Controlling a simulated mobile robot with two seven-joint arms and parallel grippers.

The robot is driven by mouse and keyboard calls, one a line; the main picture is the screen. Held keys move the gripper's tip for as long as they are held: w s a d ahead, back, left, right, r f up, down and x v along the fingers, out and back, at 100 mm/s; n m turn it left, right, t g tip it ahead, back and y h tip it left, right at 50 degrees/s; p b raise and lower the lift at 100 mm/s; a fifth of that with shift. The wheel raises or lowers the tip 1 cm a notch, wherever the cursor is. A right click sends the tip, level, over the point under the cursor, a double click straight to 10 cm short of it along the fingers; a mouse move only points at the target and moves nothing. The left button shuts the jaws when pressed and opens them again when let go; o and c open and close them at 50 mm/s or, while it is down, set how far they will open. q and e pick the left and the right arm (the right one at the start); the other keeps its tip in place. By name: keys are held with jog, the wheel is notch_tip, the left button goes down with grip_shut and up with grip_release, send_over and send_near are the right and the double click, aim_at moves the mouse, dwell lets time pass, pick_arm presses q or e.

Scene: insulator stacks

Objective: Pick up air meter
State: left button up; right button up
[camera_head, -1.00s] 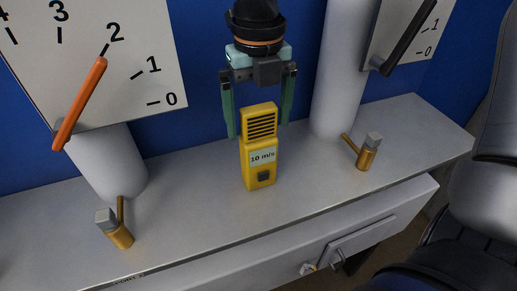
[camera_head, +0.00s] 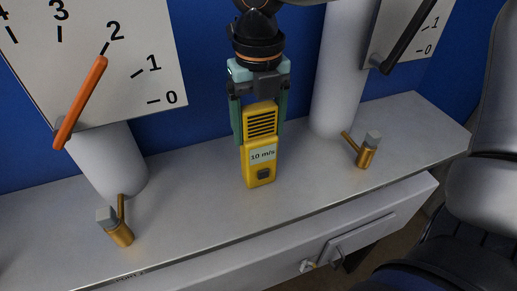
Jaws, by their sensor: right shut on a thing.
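The yellow air meter (camera_head: 261,172) stands upright on the grey shelf, with a dark grille at its top, a label reading "10 m/s" and a dark button below. My right gripper (camera_head: 260,124) comes down from above. Its two green fingers are shut on the upper sides of the air meter. The meter's base appears to be on the shelf surface; I cannot tell whether there is a gap under it. My left gripper is not in view.
The grey shelf (camera_head: 200,222) has free room around the meter. White pillars stand at left (camera_head: 108,165) and right (camera_head: 338,85), each with a brass valve at left (camera_head: 121,234) and right (camera_head: 366,156). A dial with an orange needle (camera_head: 82,100) is at upper left.

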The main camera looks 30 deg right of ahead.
grip_shut()
jog(key=shift+r, duration=0.2)
